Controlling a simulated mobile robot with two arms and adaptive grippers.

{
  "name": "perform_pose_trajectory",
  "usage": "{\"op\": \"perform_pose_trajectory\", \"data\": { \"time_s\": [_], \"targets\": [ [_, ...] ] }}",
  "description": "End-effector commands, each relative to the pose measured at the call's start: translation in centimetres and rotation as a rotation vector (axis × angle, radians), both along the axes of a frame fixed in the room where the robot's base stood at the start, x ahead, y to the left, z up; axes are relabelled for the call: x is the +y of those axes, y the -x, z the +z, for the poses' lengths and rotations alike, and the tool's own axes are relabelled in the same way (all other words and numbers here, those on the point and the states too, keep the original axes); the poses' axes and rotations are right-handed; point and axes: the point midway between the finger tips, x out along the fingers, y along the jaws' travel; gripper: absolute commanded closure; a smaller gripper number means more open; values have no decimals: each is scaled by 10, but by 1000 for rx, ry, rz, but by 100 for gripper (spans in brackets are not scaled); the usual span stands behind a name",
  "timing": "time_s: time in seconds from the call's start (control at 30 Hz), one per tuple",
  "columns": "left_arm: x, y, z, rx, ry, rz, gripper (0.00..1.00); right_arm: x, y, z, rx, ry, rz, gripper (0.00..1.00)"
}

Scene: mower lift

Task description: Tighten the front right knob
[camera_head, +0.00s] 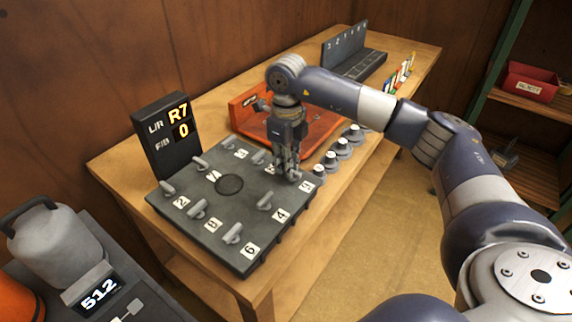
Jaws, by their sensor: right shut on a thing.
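A dark board (232,241) lies on the wooden table, with several grey lever-like knobs and white number labels on top. A round dark disc (229,184) sits near its middle. My right gripper (289,174) points down at the board's right corner, beside a numbered label (305,186). It is shut on a knob there, which its fingers mostly hide. Other knobs in plain view stand by labels 2, 4 and 6. A dark display (166,137) behind the board reads "L/R R7" and "F/B 0". My left gripper is not in view.
An orange tray (252,122) lies just behind my right gripper. Several round dark weights (343,148) line the table's right edge. A dark numbered rack (352,62) stands at the far end. A grey canister (55,240) and a "512" display (99,292) are at lower left.

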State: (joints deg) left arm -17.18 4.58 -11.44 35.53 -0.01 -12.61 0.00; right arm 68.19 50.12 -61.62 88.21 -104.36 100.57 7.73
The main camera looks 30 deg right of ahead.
Motion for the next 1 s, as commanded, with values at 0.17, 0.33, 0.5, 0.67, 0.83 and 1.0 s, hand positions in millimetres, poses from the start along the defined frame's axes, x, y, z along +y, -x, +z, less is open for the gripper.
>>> {"op": "perform_pose_trajectory", "data": {
  "time_s": [0.17, 0.33, 0.5, 0.67, 0.83, 1.0],
  "targets": [
    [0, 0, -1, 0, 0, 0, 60, -1, -1, 2, -4, 0, -50, 100],
    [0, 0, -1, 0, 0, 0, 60, -2, -2, 2, -4, 0, -70, 100],
    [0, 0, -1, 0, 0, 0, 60, -2, -2, 2, -4, 0, -73, 100],
    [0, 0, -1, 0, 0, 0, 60, -2, -2, 2, -4, 0, -73, 100],
    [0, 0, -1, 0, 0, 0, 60, -2, -1, 2, -4, 0, -72, 69],
    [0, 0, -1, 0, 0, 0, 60, -1, -1, 1, -2, 0, -71, 69]
  ]
}}
